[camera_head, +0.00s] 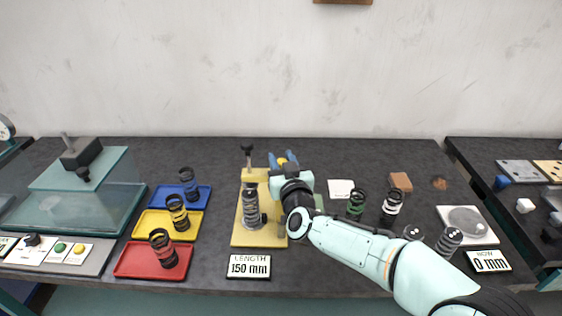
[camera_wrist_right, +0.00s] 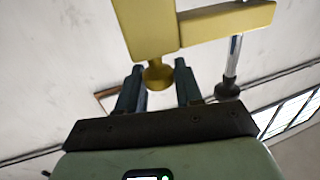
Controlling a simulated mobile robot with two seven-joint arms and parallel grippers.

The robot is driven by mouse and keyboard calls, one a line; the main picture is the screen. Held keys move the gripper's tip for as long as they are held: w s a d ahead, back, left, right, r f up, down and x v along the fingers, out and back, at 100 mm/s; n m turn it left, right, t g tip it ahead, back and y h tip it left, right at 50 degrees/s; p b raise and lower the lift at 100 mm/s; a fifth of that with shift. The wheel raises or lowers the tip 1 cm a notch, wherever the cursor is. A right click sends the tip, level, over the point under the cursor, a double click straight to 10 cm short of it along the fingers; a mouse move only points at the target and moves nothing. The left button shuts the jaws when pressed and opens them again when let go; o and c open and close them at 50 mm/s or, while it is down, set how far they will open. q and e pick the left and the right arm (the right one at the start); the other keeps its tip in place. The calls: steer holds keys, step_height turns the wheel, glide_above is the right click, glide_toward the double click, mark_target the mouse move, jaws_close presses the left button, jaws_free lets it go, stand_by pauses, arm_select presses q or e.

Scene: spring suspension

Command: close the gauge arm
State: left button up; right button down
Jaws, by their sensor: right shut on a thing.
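The gauge has a yellow base plate (camera_head: 247,238) near the middle of the table, with a grey coil spring (camera_head: 251,208) standing on it. A yellow gauge arm (camera_head: 256,174) is above the spring, with a black-topped rod (camera_head: 248,153). In the right wrist view the yellow arm (camera_wrist_right: 225,24) extends rightward from a thicker yellow block (camera_wrist_right: 150,25), and a silver rod hangs from it with a dark end (camera_wrist_right: 227,88). My right gripper (camera_head: 282,159) is shut on a yellow knob (camera_wrist_right: 158,76), its blue fingers on either side. My left gripper is not in view.
Blue, yellow and red trays (camera_head: 130,262), each with a dark spring, lie left of the gauge. A "LENGTH 150 mm" sign (camera_head: 248,266) stands in front. Several springs (camera_head: 356,203) stand right, near a white scale (camera_head: 482,234). A glass-topped press (camera_head: 75,205) is far left.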

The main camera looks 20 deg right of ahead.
steer(key=shift+a+f, duration=0.1)
steer(key=c, duration=0.8)
jaws_free()
steer(key=shift+s, duration=0.1)
steer(key=s, duration=1.3)
steer(key=shift+s+a+b, duration=0.1)
steer(key=shift+s+b, duration=0.15)
steer(key=shift+b, duration=0.05)
